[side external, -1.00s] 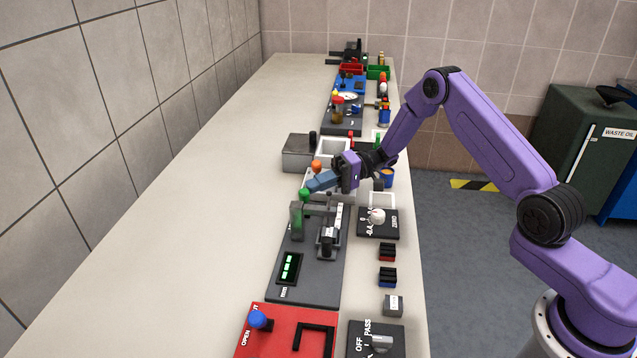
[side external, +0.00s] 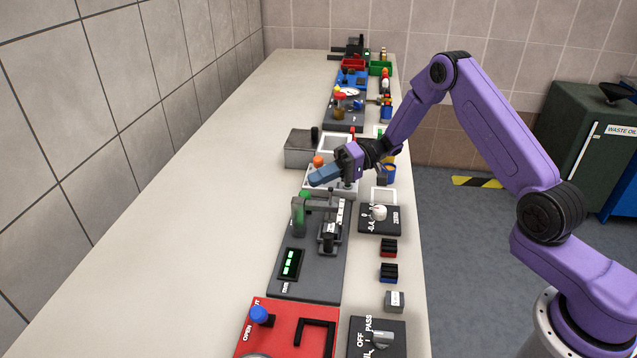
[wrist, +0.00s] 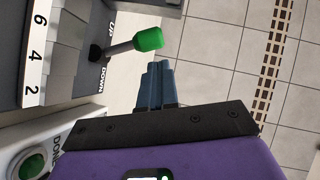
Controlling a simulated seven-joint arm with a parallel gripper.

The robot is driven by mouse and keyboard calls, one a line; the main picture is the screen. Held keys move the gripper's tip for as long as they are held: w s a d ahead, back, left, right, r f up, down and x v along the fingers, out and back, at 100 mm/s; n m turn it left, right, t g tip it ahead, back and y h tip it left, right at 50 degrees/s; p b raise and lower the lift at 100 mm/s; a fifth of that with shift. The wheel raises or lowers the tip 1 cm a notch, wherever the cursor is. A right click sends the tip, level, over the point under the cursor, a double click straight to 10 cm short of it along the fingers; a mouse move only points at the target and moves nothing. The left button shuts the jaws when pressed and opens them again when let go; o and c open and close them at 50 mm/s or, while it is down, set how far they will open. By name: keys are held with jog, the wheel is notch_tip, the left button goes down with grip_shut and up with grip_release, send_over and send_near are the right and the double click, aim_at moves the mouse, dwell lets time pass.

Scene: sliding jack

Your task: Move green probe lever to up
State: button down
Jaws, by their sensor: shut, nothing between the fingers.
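The green probe lever (side external: 305,196) stands on the dark grey panel, beside a gauge unit. In the wrist view its green grip (wrist: 149,39) sticks out on a dark rod from a black pivot, with the words UP and DOWN printed on either side of it. The rod points outward, between the two words. My gripper (side external: 313,180) is just beyond the green grip in the side view. Its blue fingers (wrist: 158,70) are shut and empty. In the wrist view a small gap shows between the fingertips and the grip.
A light panel with an orange knob (side external: 318,161) is right behind my gripper. A grey box (side external: 303,152) stands farther back. A digital display (side external: 290,263) and a red panel with a blue knob (side external: 260,314) are in front. The left of the bench is bare.

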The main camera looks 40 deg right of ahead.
jog(key=w+r+v, duration=0.1)
jog(key=v, duration=1)
jog(key=s+a+r+n+g+h, duration=0.2)
jog(key=s+a+g+h, duration=0.3)
jog(key=s, duration=0.4)
jog(key=s+a+r+n+g+h, duration=0.2)
jog(key=s+a+n+g+h, duration=0.15)
jog(key=s+a, duration=0.45)
jog(key=s+d+n+t+h, duration=0.2)
jog(key=s+d+n+h, duration=0.1)
jog(key=s, duration=0.8)
jog(key=s+d+r+n+t+h, duration=0.1)
jog(key=s+d+n+t+h, duration=0.2)
jog(key=s, duration=0.8)
jog(key=shift+d+r+t, duration=0.2)
jog(key=shift+d+t, duration=0.15)
jog(key=shift+d, duration=0.35)
